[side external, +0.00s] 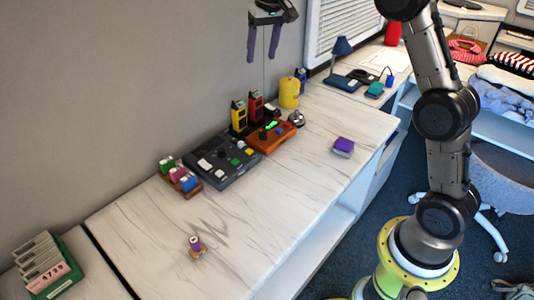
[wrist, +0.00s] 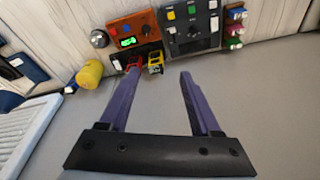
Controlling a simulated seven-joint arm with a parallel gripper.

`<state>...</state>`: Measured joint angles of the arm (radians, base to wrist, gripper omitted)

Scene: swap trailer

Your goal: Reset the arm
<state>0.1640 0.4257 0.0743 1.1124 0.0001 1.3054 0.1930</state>
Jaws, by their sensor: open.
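My gripper (side external: 262,56) hangs high near the wall at the top of the side external view, above the counter (side external: 300,165). Its two purple fingers point down and are spread apart, with nothing between them. In the wrist view the open fingers (wrist: 160,72) reach up from the dark palm, and the counter things appear beyond their tips. No held object shows in either view.
Below stand a dark button panel (side external: 225,162), an orange box (side external: 270,136), yellow and red handsets (side external: 239,116), and a yellow cylinder (side external: 289,93). A purple-topped block (side external: 343,146) and a small purple-capped item (side external: 196,246) sit on otherwise clear counter.

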